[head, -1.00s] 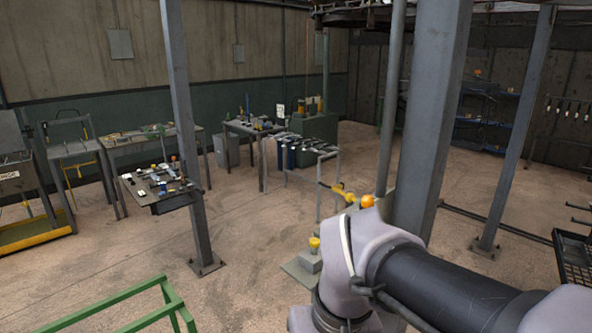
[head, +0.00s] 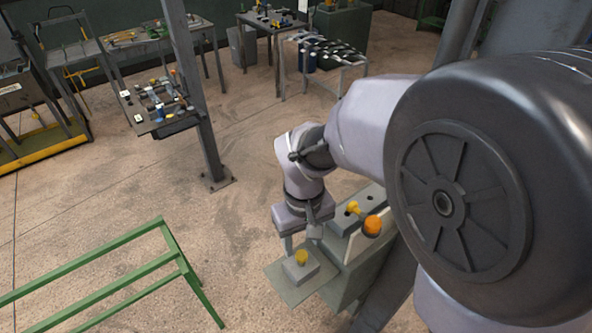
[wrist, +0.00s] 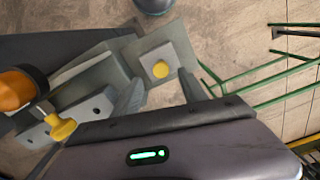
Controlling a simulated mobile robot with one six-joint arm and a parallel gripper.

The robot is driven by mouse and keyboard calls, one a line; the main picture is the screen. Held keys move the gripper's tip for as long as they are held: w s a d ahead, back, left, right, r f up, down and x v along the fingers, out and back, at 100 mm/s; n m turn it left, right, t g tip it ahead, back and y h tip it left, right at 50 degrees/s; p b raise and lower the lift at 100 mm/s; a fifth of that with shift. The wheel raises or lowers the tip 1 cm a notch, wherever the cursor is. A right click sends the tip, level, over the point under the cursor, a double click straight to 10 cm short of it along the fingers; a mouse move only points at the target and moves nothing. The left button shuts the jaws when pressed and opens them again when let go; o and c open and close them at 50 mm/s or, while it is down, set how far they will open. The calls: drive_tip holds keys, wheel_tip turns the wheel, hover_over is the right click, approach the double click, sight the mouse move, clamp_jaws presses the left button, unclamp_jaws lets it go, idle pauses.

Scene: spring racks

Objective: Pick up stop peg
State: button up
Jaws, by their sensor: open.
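A yellow-topped peg (head: 301,257), which I take for the stop peg, stands in a small grey block (head: 299,276) on a flat plate. My gripper (head: 300,242) points down over it, with its fingers open and apart. In the wrist view the yellow top (wrist: 160,71) shows between and just beyond the two fingertips (wrist: 161,82). Its lower part is hidden in or below the block. I cannot tell the exact height gap, and I see no contact.
Right of the peg, a grey holed block (head: 345,205) carries another yellow-headed piece (head: 353,208). An orange knob (head: 372,227) is close by. A green rail frame (head: 165,255) stands on the floor at left. A steel post (head: 200,110) rises behind.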

sight(302, 254)
drive_tip(key=f, duration=0.5)
drive_tip(key=shift+s+a+f, duration=0.1)
drive_tip(key=shift+s+f, duration=0.05)
drive_tip(key=shift+s, duration=0.05)
drive_tip(key=shift+w+f, duration=0.15)
drive_tip(key=shift+c, duration=0.4)
drive_tip(key=shift+s, duration=0.2)
drive_tip(key=c, duration=0.3)
clamp_jaws()
